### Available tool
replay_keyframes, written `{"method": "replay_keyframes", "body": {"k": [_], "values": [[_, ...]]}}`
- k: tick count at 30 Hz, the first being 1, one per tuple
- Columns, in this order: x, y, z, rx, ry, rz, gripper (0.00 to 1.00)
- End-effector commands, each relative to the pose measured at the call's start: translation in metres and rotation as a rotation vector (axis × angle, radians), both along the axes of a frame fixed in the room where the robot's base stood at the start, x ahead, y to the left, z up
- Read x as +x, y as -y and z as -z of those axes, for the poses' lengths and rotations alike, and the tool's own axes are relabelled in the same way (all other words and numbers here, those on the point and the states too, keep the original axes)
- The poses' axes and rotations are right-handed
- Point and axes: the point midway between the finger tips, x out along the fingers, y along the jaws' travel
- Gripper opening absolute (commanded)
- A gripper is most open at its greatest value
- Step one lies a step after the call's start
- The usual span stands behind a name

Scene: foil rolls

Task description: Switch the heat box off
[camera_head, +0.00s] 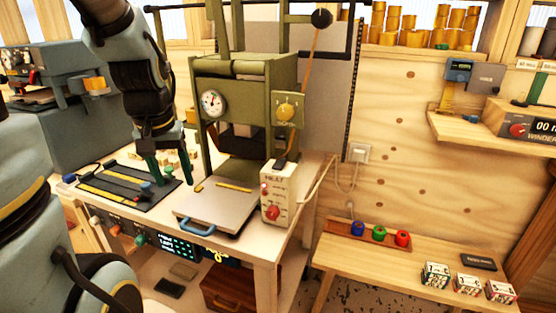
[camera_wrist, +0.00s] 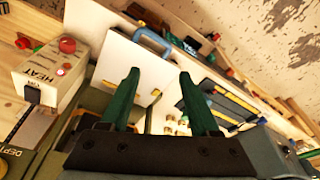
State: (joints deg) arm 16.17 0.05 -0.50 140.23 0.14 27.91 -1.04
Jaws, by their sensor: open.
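The heat box (camera_head: 276,197) is a small cream box with "HEAT" lettering and red knobs on its front. It stands at the front right of the bench, below the green press. In the wrist view the heat box (camera_wrist: 52,76) is at the left, with a red knob on its face and a dark switch at its near end. My gripper (camera_head: 163,177) hangs over the left part of the bench, pointing down, well left of the heat box. In the wrist view its green fingers (camera_wrist: 158,88) are apart with nothing between them. The switch's position is too small to tell.
The green press (camera_head: 243,95) with a dial stands behind the heat box. A metal plate (camera_head: 205,208) with a blue handle lies between my gripper and the box. A black mat (camera_head: 125,187) is at the left. A low shelf (camera_head: 400,262) with coloured spools is at right.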

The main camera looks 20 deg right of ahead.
Motion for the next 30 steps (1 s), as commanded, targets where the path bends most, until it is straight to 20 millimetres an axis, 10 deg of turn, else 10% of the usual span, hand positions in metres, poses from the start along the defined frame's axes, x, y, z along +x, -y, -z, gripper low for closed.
{"method": "replay_keyframes", "body": {"k": [15,22,30], "values": [[-0.013,0.187,-0.078,-0.078,0.150,0.427,0.62],[-0.021,0.209,-0.087,-0.090,0.165,0.476,0.62],[-0.010,0.219,-0.048,-0.087,0.159,0.474,0.62]]}}
